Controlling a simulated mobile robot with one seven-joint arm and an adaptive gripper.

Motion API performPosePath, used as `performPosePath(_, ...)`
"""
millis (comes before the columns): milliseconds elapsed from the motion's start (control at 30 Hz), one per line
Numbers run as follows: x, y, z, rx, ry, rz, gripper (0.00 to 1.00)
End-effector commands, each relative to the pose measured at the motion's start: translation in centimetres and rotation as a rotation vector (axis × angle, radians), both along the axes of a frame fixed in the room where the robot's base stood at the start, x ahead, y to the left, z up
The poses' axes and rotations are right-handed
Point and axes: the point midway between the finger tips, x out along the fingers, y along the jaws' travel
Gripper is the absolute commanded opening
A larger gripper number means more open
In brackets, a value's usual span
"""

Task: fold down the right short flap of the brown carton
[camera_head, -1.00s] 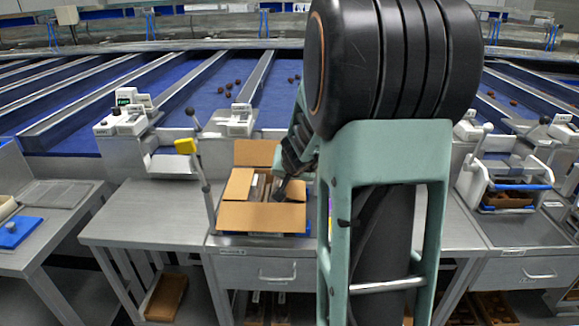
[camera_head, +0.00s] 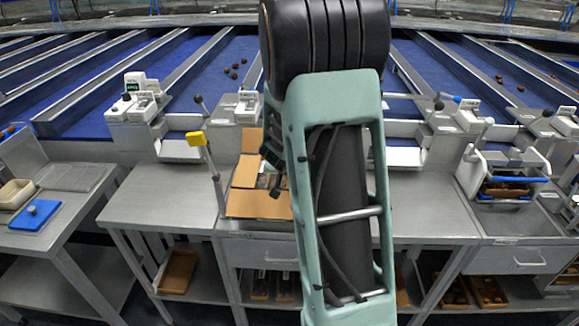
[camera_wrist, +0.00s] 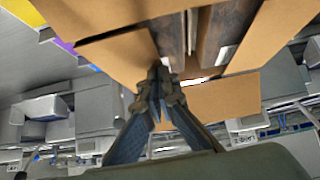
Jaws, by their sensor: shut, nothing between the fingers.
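The brown carton stands on the steel bench. In the head view its front flap (camera_head: 255,204), left flap (camera_head: 246,172) and back flap (camera_head: 253,140) show, while my arm hides its right side. In the wrist view, which seems turned around, the right short flap (camera_wrist: 115,63) appears at left as a brown panel. My gripper (camera_wrist: 160,74) is shut and empty, its tips close by that flap's inner edge at the carton's opening; contact is unclear. Dark contents (camera_wrist: 172,35) show inside. In the head view my gripper (camera_head: 276,190) is over the carton, partly hidden.
White machines (camera_head: 140,108) line the back of the bench. A blue-handled tray (camera_head: 510,188) stands at right. The bench left of the carton (camera_head: 160,197) is clear.

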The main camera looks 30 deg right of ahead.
Motion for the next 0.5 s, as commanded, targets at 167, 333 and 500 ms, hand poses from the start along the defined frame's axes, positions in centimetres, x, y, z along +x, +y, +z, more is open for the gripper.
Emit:
performPosePath(167,0.0,0.0,0.0,0.0,0.0,0.0,0.0)
performPosePath(333,0.0,0.0,0.3,0.0,0.0,0.0,0.0)
performPosePath(500,0.0,0.0,1.1,0.0,0.0,0.001,0.0)
